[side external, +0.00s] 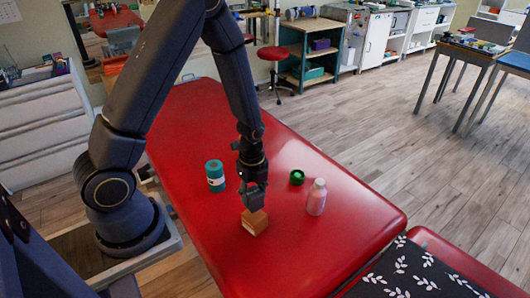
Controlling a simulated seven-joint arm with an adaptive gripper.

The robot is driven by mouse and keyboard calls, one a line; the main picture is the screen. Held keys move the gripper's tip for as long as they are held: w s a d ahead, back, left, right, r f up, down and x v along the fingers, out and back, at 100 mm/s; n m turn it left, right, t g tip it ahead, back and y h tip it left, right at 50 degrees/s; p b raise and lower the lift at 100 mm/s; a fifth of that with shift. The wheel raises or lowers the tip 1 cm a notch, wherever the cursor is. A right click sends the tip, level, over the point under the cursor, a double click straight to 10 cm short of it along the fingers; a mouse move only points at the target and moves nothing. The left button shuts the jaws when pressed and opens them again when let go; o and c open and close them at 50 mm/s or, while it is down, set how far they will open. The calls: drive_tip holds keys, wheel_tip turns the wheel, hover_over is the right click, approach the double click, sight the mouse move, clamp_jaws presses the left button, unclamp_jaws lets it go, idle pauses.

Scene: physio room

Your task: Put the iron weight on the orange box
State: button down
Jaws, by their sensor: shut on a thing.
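The orange box (254,222) sits on the red padded table, with a pale label on its side. My gripper (252,186) points down directly above the box. It is shut on a dark grey piece, which looks like the iron weight (254,200). The fingers partly cover the weight. Its lower end is at the top of the box in the side view; I cannot tell whether it touches the box or hangs just above it.
A teal jar (215,176) stands left of my gripper. The red table (290,265) is clear in front of the box. A dark leaf-patterned cloth (415,275) lies at the lower right.

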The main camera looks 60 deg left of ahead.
drive_tip(key=shift+f, duration=1.8)
drive_tip(key=shift+f, duration=0.1)
drive_tip(key=c, duration=0.5)
unclamp_jaws()
drive_tip(key=shift+c, duration=0.2)
wheel_tip(320, 180, up, 12)
drive_tip(key=shift+r, duration=0.2)
wheel_tip(320, 180, up, 8)
drive_tip(key=s+r+n+t, duration=0.1)
drive_tip(key=n+t, duration=0.1)
drive_tip(key=n, duration=0.3)
wheel_tip(320, 180, up, 6)
drive_tip(key=n+t, duration=0.2)
drive_tip(key=n, duration=0.4)
hover_over(254, 202)
drive_tip(key=s, duration=0.3)
drive_tip(key=s+d+r+n+t, duration=0.1)
drive_tip(key=s+r+n, duration=0.4)
drive_tip(key=s+n, duration=0.1)
drive_tip(key=shift+r+n+t, duration=0.3)
drive_tip(key=shift+r+n, duration=0.05)
drive_tip(key=shift+n, duration=0.15)
